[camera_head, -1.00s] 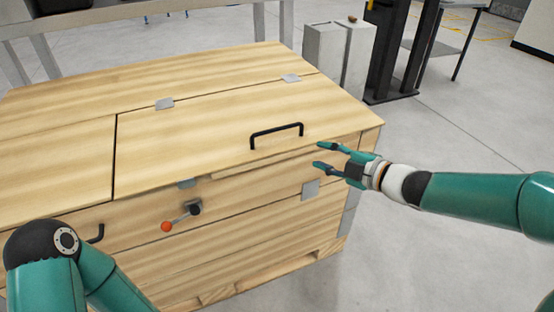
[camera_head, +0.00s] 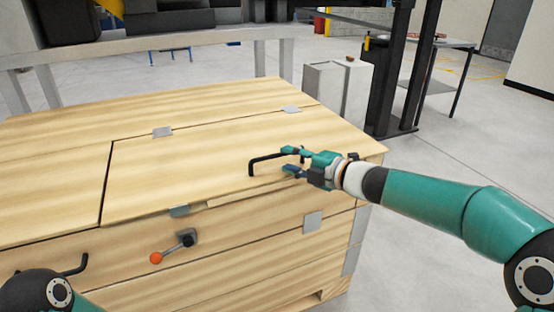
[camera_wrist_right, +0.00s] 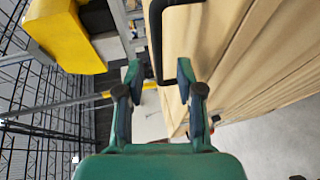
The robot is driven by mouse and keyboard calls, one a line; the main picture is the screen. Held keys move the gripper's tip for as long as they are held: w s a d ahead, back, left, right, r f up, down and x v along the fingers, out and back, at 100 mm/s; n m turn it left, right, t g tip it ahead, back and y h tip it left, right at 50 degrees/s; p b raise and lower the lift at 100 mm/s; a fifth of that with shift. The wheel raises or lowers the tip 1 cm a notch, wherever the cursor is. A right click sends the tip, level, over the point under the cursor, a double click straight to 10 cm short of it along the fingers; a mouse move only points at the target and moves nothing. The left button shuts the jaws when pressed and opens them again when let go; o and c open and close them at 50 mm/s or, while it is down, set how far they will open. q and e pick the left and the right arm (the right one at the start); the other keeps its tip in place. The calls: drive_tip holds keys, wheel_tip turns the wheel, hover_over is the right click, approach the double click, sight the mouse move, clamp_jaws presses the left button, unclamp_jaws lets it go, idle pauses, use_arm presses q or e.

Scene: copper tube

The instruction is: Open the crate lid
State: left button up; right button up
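The wooden crate's lid (camera_head: 190,150) is the front right panel of its top and lies closed, flush with the panels around it. Its black bar handle (camera_head: 253,164) stands near the front edge, and it also shows in the right wrist view (camera_wrist_right: 156,40). My right gripper (camera_head: 288,161) is open at the right end of the handle. In the wrist view the handle's near end shows between my right fingertips (camera_wrist_right: 159,72); whether they touch it I cannot tell. My left gripper is out of view; only part of my left arm shows at the lower left.
A latch lever with an orange knob (camera_head: 156,258) and a second black handle (camera_head: 77,266) are on the crate's front. Metal hinges (camera_head: 162,132) line the lid's back edge. Pale bins (camera_head: 338,88) stand behind the crate. The floor right of it is open.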

sight(278, 156)
drive_tip(key=shift+x, duration=2.35)
clamp_jaws()
